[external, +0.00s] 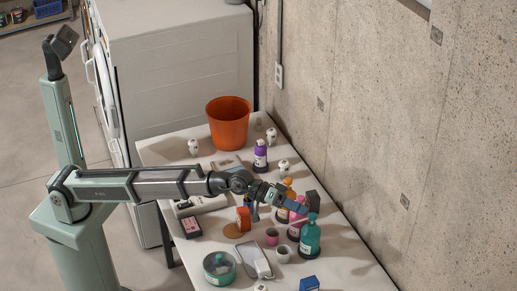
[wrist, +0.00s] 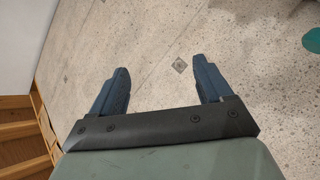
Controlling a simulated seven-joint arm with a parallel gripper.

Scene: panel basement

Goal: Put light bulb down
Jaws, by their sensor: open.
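My gripper (external: 290,207) reaches over the right part of the white table, among the bottles, pointing towards the concrete wall. In the wrist view my gripper (wrist: 160,75) has its two blue fingers wide apart, with nothing between them and the wall behind. Several small white bulb-like items stand on the table: one at the left (external: 193,147), one near the wall (external: 271,135) and one by the purple bottle (external: 284,166). They are too small for me to tell which is the light bulb. My arm and gripper hide part of the table.
A teal bottle (external: 310,238) stands just beside my gripper. A purple bottle (external: 260,156), an orange bucket (external: 228,124), a teal round tin (external: 219,267), a white cup (external: 283,254) and an orange box (external: 243,219) crowd the table. The concrete wall (external: 345,140) bounds it on the right.

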